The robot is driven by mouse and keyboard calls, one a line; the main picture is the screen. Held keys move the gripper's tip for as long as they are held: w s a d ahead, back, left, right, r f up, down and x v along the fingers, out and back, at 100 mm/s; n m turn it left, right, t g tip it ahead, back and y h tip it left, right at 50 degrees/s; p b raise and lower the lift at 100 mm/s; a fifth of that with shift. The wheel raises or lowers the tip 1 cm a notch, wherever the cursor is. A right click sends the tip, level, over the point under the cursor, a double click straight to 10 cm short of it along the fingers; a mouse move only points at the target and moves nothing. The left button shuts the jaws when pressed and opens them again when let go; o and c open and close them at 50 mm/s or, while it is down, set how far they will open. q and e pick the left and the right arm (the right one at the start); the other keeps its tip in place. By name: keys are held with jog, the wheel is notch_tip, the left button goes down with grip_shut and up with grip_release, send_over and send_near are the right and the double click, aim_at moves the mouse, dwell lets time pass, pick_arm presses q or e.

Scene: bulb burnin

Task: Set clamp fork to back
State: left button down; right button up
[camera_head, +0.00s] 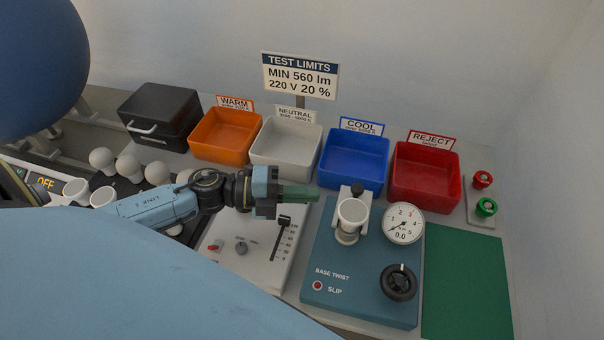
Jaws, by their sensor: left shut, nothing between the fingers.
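The teal base twist tester (340,285) stands right of centre. My left gripper (312,194) is shut and empty, pointing right. Its fingertips are a short way left of the clamp fork and appear apart from it. My right gripper is not in view.
A dial gauge (403,223) and a black hand knob (399,282) are on the tester's right side. Orange (221,153), white (287,167), blue (353,183) and red (424,201) bins stand behind. A slider panel (262,262) lies under my left arm. A green mat (466,285) is clear.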

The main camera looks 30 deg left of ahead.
aim_at(338, 203)
pick_arm(q)
jog(key=x, duration=0.5)
jog(key=shift+w+d, duration=0.25)
jog(key=shift+d, duration=0.05)
jog(key=shift+w+d+f+p, duration=0.15)
jog(key=shift+w+d+p, duration=0.15)
jog(key=shift+d, duration=0.15)
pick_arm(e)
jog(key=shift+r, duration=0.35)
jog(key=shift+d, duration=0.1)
